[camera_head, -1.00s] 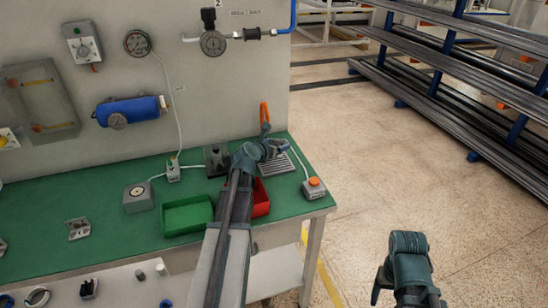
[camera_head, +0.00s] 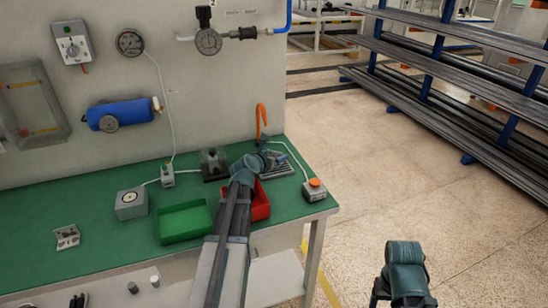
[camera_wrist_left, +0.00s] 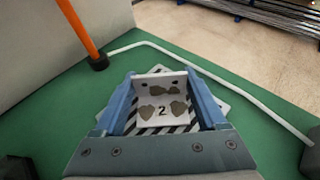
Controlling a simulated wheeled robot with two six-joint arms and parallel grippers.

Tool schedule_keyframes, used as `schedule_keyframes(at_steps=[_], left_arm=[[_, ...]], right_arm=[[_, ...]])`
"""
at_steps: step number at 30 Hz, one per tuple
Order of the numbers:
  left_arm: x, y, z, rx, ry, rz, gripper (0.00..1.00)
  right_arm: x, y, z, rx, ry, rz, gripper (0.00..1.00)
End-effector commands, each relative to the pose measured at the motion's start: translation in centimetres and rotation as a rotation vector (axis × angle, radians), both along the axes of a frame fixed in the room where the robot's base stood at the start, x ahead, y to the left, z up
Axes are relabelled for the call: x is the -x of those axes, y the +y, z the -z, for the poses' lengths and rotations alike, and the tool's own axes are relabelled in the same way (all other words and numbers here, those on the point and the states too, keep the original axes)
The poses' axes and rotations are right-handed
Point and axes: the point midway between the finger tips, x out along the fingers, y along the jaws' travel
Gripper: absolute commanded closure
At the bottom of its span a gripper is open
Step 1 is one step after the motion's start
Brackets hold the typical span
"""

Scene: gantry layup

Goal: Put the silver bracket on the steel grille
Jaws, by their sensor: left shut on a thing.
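In the left wrist view my left gripper (camera_wrist_left: 162,115) is shut on the silver bracket (camera_wrist_left: 161,90), a pale plate with dark openings and a "2" between the blue fingers. The steel grille (camera_wrist_left: 236,117), light with dark slanting slats, shows below and around it. I cannot tell whether the bracket touches the grille. In the head view my left gripper (camera_head: 271,158) is over the grille (camera_head: 283,170) near the bench's right back corner, and the wrist hides the bracket. My right gripper (camera_head: 402,300) is at the bottom right, cut off by the frame, away from the bench.
A red bin (camera_head: 261,205) and a green bin (camera_head: 184,221) stand in front. A grey box with an orange button (camera_head: 314,189) and its cable lie right of the grille. An orange-handled tool (camera_head: 261,122) stands behind. Another silver part (camera_head: 67,237) lies at left.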

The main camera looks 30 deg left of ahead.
Motion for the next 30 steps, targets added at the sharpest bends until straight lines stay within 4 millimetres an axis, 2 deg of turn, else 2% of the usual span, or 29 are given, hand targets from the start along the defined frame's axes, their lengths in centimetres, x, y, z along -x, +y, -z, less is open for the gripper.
schedule_keyframes(at_steps=[3,4,7,8,17,20,30], left_arm=[[0.0,0.0,0.5,0.0,0.0,-0.001,0.81],[0.0,0.0,0.3,0.0,0.0,0.0,0.21],[0.0,0.0,0.3,0.0,0.0,0.0,0.03],[0.0,0.0,0.3,0.0,0.0,0.0,0.0],[0.0,0.0,-0.2,0.0,0.0,0.0,0.0],[1.4,-0.1,-0.8,0.0,0.0,-0.002,0.0],[7.9,-0.7,-3.5,0.001,0.0,-0.003,0.0]], right_arm=[[0.0,0.0,0.5,0.0,0.0,0.0,0.3],[0.0,0.0,0.3,0.0,0.0,0.0,0.3],[0.0,0.0,0.3,0.0,0.0,0.0,0.3],[0.0,0.0,0.3,0.0,0.0,0.0,0.3],[0.0,0.0,-0.2,0.0,0.0,0.0,0.3],[0.0,0.0,-0.8,0.0,0.0,0.0,0.3],[0.0,0.0,-3.5,0.0,0.0,0.0,0.3]])
